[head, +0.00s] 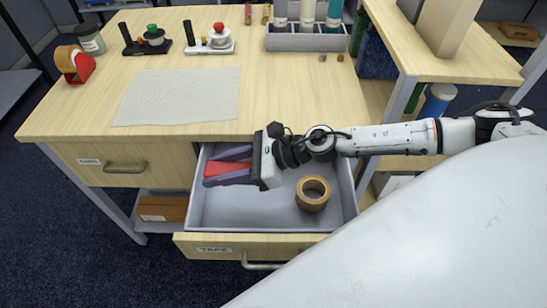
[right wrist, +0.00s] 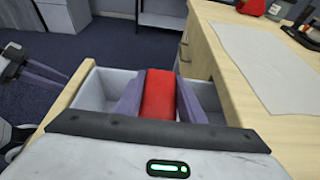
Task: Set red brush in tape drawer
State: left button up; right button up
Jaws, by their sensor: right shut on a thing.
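The tape drawer (head: 270,207) is pulled open, with a "TAPE" label on its front. My right gripper (head: 228,169) reaches over the drawer's back left part, its purple fingers shut on the red brush (head: 226,170). The brush also shows between the fingers in the right wrist view (right wrist: 158,95), as a red block; its bristles are not visible. I cannot tell whether it touches the drawer floor. A brown tape roll (head: 312,194) stands in the drawer, right of the gripper. My left gripper (right wrist: 45,70) shows partly at the left of the right wrist view, apart from the brush; its opening is unclear.
A shut drawer (head: 117,170) is at the left. On the tabletop are a pale cloth (head: 180,95), a red tape dispenser (head: 74,65), a jar (head: 89,39) and a grey holder (head: 305,42). A raised shelf (head: 440,45) stands at the right. The drawer's front left floor is clear.

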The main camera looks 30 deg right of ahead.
jog(key=shift+d+f, duration=0.2)
jog(key=shift+f, duration=0.1)
jog(key=b, duration=0.2)
send_over(229, 200)
notch_tip(229, 200, down, 5)
jog(key=shift+f, duration=0.2)
jog(key=shift+f+b, duration=0.3)
jog(key=shift+f, duration=1.85)
jog(key=shift+f, duration=0.15)
jog(key=o, duration=1.1)
